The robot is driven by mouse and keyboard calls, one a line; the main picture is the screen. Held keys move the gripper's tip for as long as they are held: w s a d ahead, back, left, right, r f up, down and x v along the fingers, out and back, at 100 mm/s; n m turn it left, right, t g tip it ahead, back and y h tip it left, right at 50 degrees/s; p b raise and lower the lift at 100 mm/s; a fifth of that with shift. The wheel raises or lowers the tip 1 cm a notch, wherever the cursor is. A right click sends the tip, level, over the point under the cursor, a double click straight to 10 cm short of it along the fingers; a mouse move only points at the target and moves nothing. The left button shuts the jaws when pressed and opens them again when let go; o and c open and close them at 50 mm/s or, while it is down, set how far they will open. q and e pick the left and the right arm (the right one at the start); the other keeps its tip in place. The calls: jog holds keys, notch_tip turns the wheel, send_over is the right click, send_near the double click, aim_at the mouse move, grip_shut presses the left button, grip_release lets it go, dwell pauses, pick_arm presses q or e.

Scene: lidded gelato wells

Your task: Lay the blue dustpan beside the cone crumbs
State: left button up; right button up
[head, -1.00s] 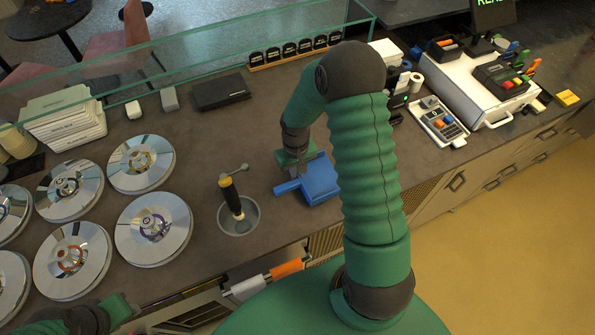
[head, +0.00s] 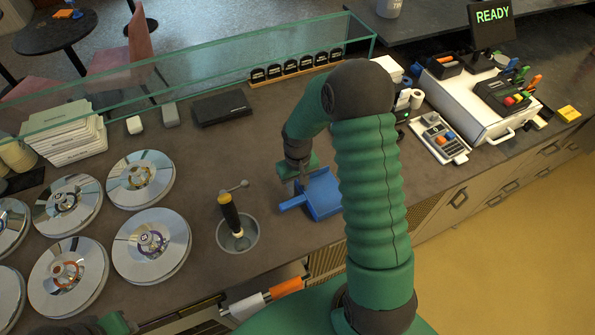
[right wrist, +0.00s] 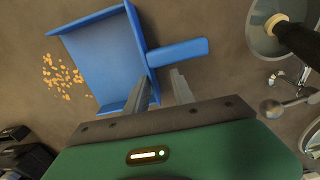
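The blue dustpan (head: 323,196) lies on the dark counter, partly behind my right arm. In the right wrist view the dustpan (right wrist: 103,58) has its open edge facing the cone crumbs (right wrist: 62,77), which lie scattered just beside it. Its handle (right wrist: 180,52) points away from the crumbs. The crumbs are hidden in the head view. My right gripper (head: 300,183) is above the dustpan near the handle. In the right wrist view its fingers (right wrist: 162,84) are apart with nothing seen held between them. My left gripper (head: 112,323) shows only in part at the bottom left; its fingers cannot be made out.
A metal scoop well (head: 238,233) with a dark-handled tool stands left of the dustpan. Several round shiny lids (head: 151,247) fill the left counter. A glass guard (head: 200,82) runs along the back. A white cash drawer (head: 470,105) stands at the right.

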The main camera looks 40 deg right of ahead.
notch_tip(320, 180, up, 15)
jog(key=b, duration=0.1)
jog(key=shift+f, duration=0.2)
jog(key=shift+d+f+b, duration=0.15)
jog(key=shift+b, duration=0.15)
